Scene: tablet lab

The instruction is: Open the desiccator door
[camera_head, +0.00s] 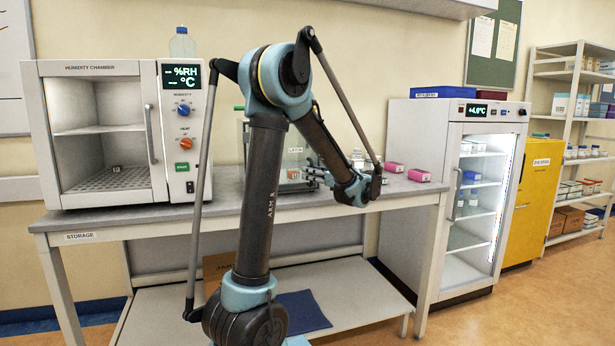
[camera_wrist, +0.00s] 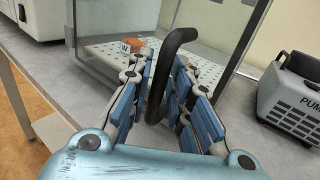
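The desiccator is a clear glass box on the bench, partly hidden behind my arm in the head view (camera_head: 294,138). In the wrist view its grey frame (camera_wrist: 240,58) fills the upper middle, and its door appears closed. A bent black door handle (camera_wrist: 178,42) rises from between my gripper's fingers. My gripper (camera_wrist: 168,108) has blue-padded fingers spread either side of the handle, with a visible gap on the right; contact on the left is unclear. In the head view my gripper (camera_head: 318,174) is small, in front of the desiccator.
Inside the desiccator an orange-and-white container (camera_wrist: 132,45) stands on a perforated shelf. A grey pump (camera_wrist: 290,100) stands to its right. The humidity chamber (camera_head: 100,68) is at the bench's left end. Pink boxes (camera_head: 419,175) lie to the right. A refrigerator (camera_head: 425,130) stands beyond.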

